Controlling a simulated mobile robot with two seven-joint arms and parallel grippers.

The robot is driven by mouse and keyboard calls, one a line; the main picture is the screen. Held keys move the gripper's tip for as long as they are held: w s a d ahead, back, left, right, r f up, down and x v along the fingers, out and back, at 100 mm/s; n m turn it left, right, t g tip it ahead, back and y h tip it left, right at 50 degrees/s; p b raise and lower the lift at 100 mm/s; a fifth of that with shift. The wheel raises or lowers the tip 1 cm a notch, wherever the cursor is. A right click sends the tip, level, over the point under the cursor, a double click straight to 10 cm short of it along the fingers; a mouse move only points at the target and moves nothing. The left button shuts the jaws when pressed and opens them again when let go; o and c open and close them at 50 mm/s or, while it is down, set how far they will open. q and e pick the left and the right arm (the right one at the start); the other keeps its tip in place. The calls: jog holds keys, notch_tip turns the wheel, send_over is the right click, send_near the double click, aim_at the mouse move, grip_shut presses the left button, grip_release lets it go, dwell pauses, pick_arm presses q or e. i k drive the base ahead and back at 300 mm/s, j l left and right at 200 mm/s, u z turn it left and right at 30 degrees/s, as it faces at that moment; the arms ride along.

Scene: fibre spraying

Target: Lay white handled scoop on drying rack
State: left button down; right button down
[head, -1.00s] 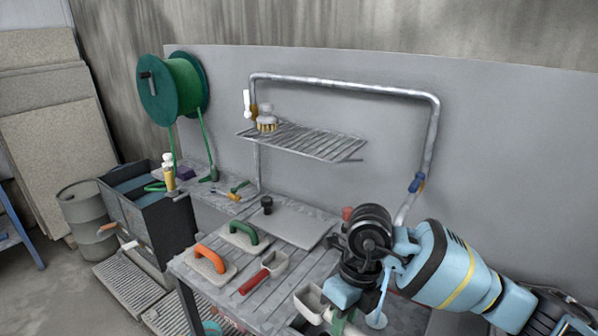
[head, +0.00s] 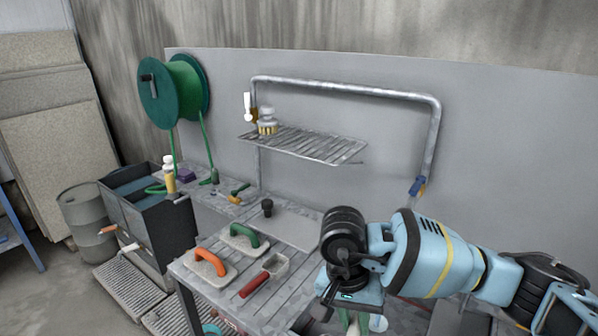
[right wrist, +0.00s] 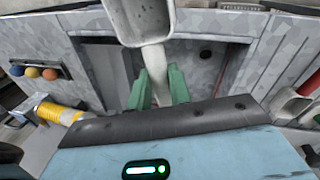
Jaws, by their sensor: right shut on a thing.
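My right gripper (right wrist: 158,92) is shut on the handle of a white scoop (right wrist: 143,18). In the right wrist view the green fingers close on both sides of the pale handle, and the grey-white bowl points away, past the top edge. In the head view my right gripper (head: 353,322) is low at centre right, mostly behind its own wrist, and the scoop is hidden. A wire rack (head: 305,144) is mounted on the grey wall panel, above and left of my gripper. A white brush with yellow bristles (head: 267,121) stands at its left end. My left gripper is out of view.
A slatted bench (head: 232,303) holds an orange-handled float (head: 208,264), a green-handled float (head: 243,238) and a red-handled scoop (head: 256,283). A bent metal pipe (head: 345,87) frames the wire rack. The rack's middle and right are bare.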

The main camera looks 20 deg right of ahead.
aim_at(283, 144)
jog(key=i+j, duration=0.2)
jog(key=j, duration=0.15)
jog(key=i+j+z, duration=0.15)
jog(key=i+j, duration=0.3)
jog(key=j, duration=0.25)
jog(key=i+j+z, duration=0.15)
jog(key=j, duration=0.2)
